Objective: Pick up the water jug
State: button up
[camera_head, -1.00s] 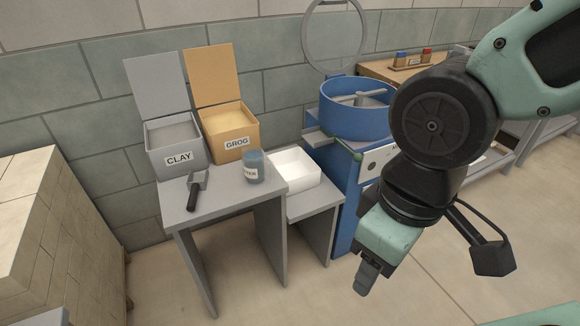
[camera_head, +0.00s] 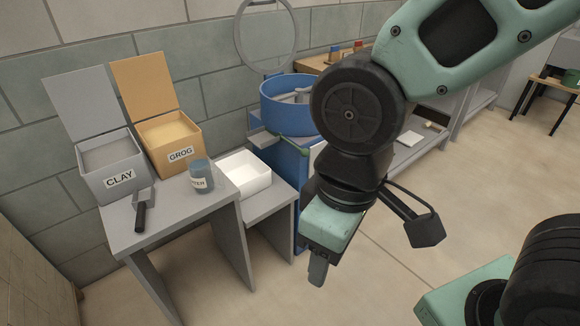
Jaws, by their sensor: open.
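The water jug (camera_head: 201,176) is a blue-grey cylinder with a white label whose visible letters end in "TER". It stands upright on the right end of the grey table (camera_head: 175,212), in front of the GROG box. My gripper (camera_head: 317,268) hangs in the air to the right of the jug and lower in the picture, pointing down, clear of the table. Its fingers look empty. They overlap in this view, so the gap between them is hard to see.
The grey CLAY box (camera_head: 110,167) and orange GROG box (camera_head: 169,140) stand open behind the jug. A dark-handled scoop (camera_head: 143,207) lies at the front left. A white bin (camera_head: 245,175) sits on a lower stand beside a blue mixer (camera_head: 288,112).

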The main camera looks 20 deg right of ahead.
aim_at(201, 169)
jog(key=i+l+u, duration=0.35)
jog(key=i+l, duration=0.25)
jog(key=i+l+u, duration=0.4)
jog(key=i+l, duration=0.15)
jog(key=l, duration=0.25)
